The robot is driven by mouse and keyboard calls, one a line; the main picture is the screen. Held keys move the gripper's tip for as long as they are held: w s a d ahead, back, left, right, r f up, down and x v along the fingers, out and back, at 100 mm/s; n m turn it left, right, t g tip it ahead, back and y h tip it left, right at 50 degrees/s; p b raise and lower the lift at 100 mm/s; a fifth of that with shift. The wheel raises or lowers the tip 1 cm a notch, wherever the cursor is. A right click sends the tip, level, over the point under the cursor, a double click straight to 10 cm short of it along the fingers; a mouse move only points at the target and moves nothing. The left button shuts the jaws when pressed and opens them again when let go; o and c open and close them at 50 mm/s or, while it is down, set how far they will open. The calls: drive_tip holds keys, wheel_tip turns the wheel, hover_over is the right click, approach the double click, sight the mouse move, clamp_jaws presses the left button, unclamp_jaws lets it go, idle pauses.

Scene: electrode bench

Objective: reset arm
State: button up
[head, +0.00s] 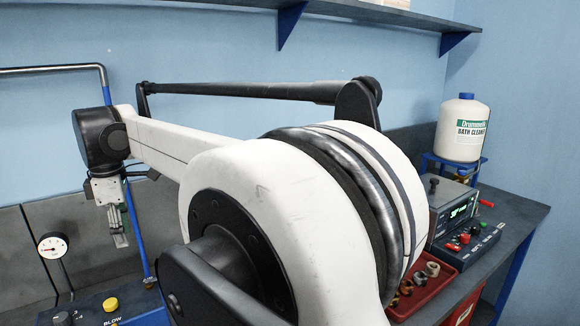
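My arm fills the middle of the head view, with its white and black links reaching to the left. My gripper (119,238) hangs from the arm's end at the left and points downward. It is small in this view, and I cannot tell whether its fingers are open or shut. No held object shows between the fingers. The space right below and behind my arm is hidden by its large white joint.
A gauge (53,246) and a blue control box (107,310) with a yellow button stand at lower left. A shelf (340,8) runs above.

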drive_tip(key=d+r+m+t+y, duration=0.1)
drive_tip(key=d+r+m, duration=0.35)
drive_tip(key=d, duration=1.25)
drive_tip(key=d+r+m+t, duration=0.15)
drive_tip(key=d+m, duration=0.55)
drive_tip(key=d, duration=1.1)
drive_tip(key=s+d+f+m+t, duration=0.1)
drive_tip(key=s+d+f+m, duration=0.3)
drive_tip(key=d, duration=0.4)
drive_tip(key=s+d+f+m+t+h, duration=0.1)
drive_tip(key=s+d+f+m+t, duration=0.1)
drive_tip(key=s+d+f+m, duration=0.2)
drive_tip(key=s+d+f+m+t, duration=0.1)
drive_tip(key=s+d+f+m, duration=0.3)
drive_tip(key=s+d, duration=0.5)
drive_tip(key=d+f, duration=0.1)
drive_tip(key=d, duration=0.3)
drive_tip(key=shift+d+f, duration=0.2)
drive_tip(key=shift+d, duration=0.15)
drive_tip(key=shift+s, duration=0.1)
